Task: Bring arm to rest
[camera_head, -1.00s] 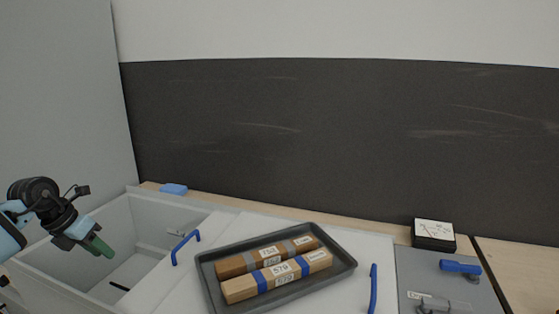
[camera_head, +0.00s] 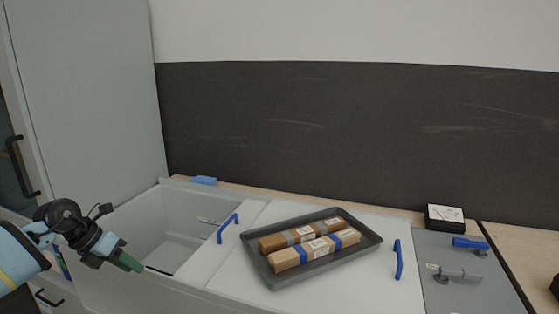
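My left gripper (camera_head: 128,261) is at the lower left of the head view, with green fingertips. It is near the front left edge of the white sink basin (camera_head: 150,238). The fingers are seen from the side, so the gap between them cannot be made out. No object shows in it. My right gripper is not in view.
A dark grey tray (camera_head: 303,277) holds two wrapped wooden blocks (camera_head: 314,249) on the white counter. Blue handles (camera_head: 228,228) (camera_head: 398,260) stand either side of it. A small black-and-white box (camera_head: 444,217) and a grey panel with a blue handle (camera_head: 470,244) are at the right.

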